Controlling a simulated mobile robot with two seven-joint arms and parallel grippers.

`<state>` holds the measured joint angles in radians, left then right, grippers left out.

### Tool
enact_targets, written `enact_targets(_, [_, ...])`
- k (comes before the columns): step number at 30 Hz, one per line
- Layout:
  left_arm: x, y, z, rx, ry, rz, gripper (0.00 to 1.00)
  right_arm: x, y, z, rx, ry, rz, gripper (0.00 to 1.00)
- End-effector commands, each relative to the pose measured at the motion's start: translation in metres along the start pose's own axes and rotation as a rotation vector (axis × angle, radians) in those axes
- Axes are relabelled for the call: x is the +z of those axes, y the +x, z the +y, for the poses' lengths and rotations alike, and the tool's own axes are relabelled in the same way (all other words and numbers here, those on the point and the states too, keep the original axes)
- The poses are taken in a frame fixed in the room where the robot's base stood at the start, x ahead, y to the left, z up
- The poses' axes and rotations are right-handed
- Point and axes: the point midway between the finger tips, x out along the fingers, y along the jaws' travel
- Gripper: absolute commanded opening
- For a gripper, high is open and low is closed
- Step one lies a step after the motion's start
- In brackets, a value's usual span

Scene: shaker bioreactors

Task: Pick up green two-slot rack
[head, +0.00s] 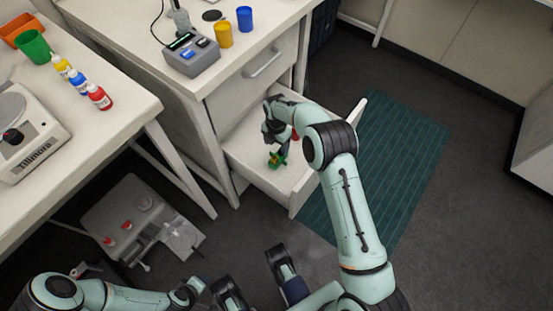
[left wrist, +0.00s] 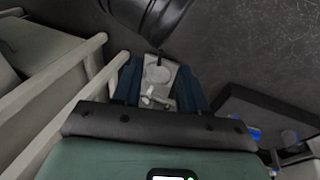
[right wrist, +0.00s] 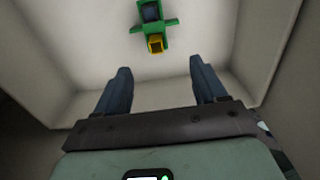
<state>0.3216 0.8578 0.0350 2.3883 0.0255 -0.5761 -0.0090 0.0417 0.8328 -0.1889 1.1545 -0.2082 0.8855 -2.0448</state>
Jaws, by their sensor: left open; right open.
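The green two-slot rack (head: 274,161) lies in the open white drawer, partly hidden by my right gripper in the head view. In the right wrist view the rack (right wrist: 146,25) shows at the top, with a dark blue piece in one slot and a yellow piece at its near end. My right gripper (right wrist: 160,76) is open and empty, above the drawer, with the rack a little beyond its fingertips. My left gripper (left wrist: 160,72) is open and empty, low near the floor and away from the drawer.
The drawer (head: 298,187) is pulled out of the white cabinet, its walls around the rack. The cabinet top holds a grey device (head: 191,57), a yellow cup (head: 223,35) and a blue cup (head: 244,19). Dropper bottles stand on the left table (head: 119,101).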

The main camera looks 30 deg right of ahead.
Motion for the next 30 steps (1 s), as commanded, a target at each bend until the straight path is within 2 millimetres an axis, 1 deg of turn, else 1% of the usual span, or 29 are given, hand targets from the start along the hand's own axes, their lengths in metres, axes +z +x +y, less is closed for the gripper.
enact_targets(1, [-0.003, 0.004, 0.0, 0.001, 0.0, 0.009, 0.43, 0.001, 0.006, 0.0, -0.001, 0.001, 0.0, 0.71])
enact_targets(5, [-0.01, 0.007, -0.001, 0.0, 0.0, 0.029, 0.43, 0.0, 0.024, 0.0, -0.003, 0.0, 0.0, 0.71])
enact_targets(9, [-0.019, 0.014, -0.004, -0.003, -0.003, 0.055, 0.43, 0.0, 0.052, 0.0, -0.003, 0.001, 0.0, 0.71])
enact_targets(11, [-0.022, 0.016, -0.005, -0.004, -0.004, 0.064, 0.43, 0.0, 0.063, 0.0, -0.003, 0.001, 0.0, 0.71])
enact_targets(15, [-0.011, 0.022, -0.012, -0.016, -0.011, 0.031, 0.43, 0.001, 0.079, 0.0, -0.001, 0.0, -0.001, 0.71])
enact_targets(20, [-0.007, 0.024, -0.015, -0.022, -0.014, 0.018, 0.43, 0.001, 0.086, 0.001, 0.0, 0.001, -0.001, 0.71])
enact_targets(22, [-0.004, 0.026, -0.018, -0.026, -0.016, 0.008, 0.43, 0.0, 0.091, 0.002, -0.002, 0.0, -0.001, 0.71])
enact_targets(30, [0.02, 0.042, -0.036, -0.058, -0.036, -0.066, 0.43, -0.001, 0.131, 0.006, -0.001, 0.0, 0.0, 0.71])
